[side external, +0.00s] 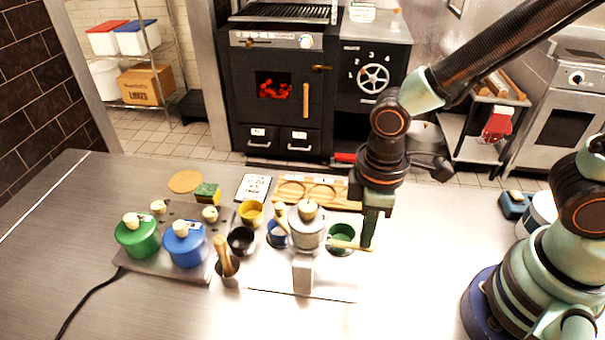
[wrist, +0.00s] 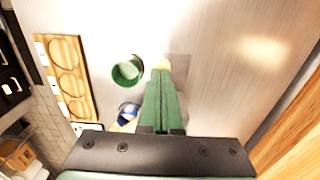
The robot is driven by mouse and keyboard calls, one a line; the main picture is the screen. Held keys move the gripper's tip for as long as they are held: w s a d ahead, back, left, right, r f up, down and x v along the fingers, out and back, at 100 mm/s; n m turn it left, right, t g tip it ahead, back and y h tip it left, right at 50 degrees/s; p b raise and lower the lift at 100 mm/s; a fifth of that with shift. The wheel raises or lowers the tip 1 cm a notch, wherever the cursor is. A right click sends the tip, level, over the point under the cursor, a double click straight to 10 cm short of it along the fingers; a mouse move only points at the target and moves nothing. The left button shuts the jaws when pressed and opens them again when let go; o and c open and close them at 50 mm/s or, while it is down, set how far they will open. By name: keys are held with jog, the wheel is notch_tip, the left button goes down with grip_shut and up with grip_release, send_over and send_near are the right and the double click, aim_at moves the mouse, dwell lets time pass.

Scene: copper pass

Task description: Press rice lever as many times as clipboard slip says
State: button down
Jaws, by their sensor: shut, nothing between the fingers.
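The rice dispenser (side external: 307,233) is a grey pot with a wooden knob on a pale stand in the middle of the counter. Its pale wooden lever (side external: 345,245) sticks out to the right. My gripper (side external: 366,246) is shut and empty, pointing down at the lever's outer end. In the wrist view my fingertips (wrist: 163,76) overlap the lever's pale end (wrist: 162,63); I cannot tell whether they touch it. A small white clipboard slip (side external: 253,187) lies behind the dispenser, its marks too small to read.
A green cup (side external: 341,236) stands by the lever; it also shows in the wrist view (wrist: 128,72). Blue (side external: 277,235), black (side external: 241,239) and yellow (side external: 251,212) cups stand left. A wooden board (side external: 318,193) lies behind. Green (side external: 137,237) and blue (side external: 185,246) pots stand farther left.

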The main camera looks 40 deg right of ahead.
jog(key=shift+f, duration=0.2)
jog(key=shift+r, duration=2)
notch_tip(320, 180, up, 5)
dwell(0.4)
